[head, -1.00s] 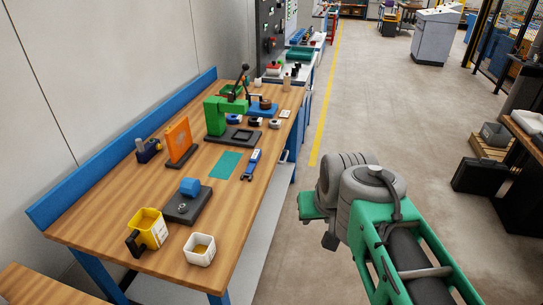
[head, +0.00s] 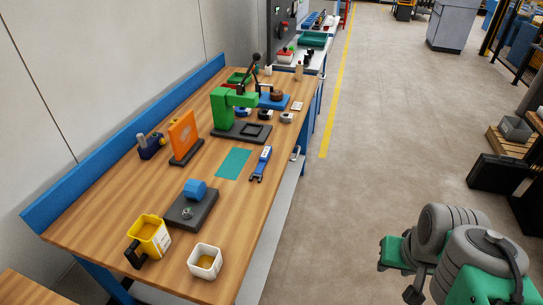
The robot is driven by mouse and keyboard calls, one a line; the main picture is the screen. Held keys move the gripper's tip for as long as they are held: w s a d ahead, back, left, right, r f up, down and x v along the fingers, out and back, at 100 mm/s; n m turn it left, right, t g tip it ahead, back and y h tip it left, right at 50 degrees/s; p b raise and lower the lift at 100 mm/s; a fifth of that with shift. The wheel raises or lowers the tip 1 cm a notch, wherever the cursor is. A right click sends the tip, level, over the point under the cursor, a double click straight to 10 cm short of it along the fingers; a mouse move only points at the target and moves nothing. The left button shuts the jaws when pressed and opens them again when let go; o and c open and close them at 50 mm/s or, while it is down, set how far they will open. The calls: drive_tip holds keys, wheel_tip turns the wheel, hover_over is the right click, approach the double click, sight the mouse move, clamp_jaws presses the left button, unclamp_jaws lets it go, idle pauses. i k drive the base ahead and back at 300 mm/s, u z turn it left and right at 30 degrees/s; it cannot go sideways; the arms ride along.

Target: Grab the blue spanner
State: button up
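The blue spanner (head: 261,164) lies flat on the wooden workbench (head: 120,209), near its right edge. It has a pale patch on its body and a dark forked end toward the front. It lies just right of a flat teal mat (head: 233,163). My arm shows at the lower right of the head view, out over the floor and well apart from the bench. My gripper's fingers cannot be made out, so I cannot tell whether it is open or shut. Nothing covers the spanner.
A green press (head: 224,108) stands behind the mat. An orange panel (head: 183,137) stands to its left. A black block with a blue knob (head: 195,190), a yellow mug (head: 150,236) and a white cup (head: 204,261) stand nearer.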

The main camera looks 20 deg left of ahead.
sight(263, 161)
drive_tip(key=z, duration=0.05)
drive_tip(key=i, duration=1.6)
drive_tip(key=u, duration=4.4)
